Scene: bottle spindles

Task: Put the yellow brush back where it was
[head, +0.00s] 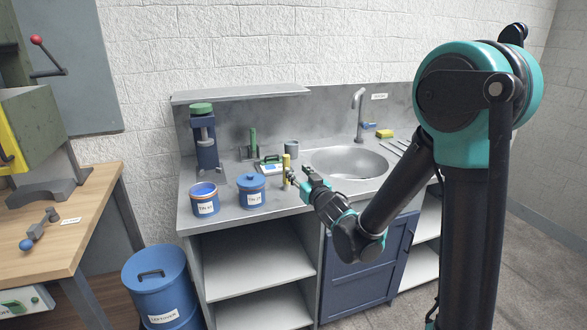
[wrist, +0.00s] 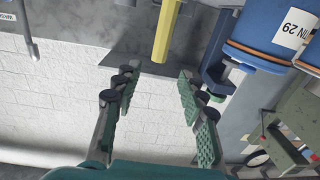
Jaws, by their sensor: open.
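The yellow brush (head: 286,163) stands upright on the grey counter, between the blue lidded tin and the sink. In the wrist view, the yellow brush (wrist: 166,30) shows as a yellow bar entering from the top edge, ahead of the gap between my fingers. My gripper (head: 290,181) is right beside the brush in the head view, partly covering its lower part. In the wrist view, my gripper (wrist: 157,88) has its fingers spread wide with nothing between the pads. The brush's foot is hidden, so I cannot tell what it rests on.
A blue lidded tin (head: 251,191) and an open blue tin (head: 205,199) stand left of the brush. A green upright cylinder (head: 253,143), a grey cup (head: 291,148) and a blue bottle-like device (head: 204,140) stand behind. The sink (head: 347,162) is to the right, with a yellow sponge (head: 384,133) beyond.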

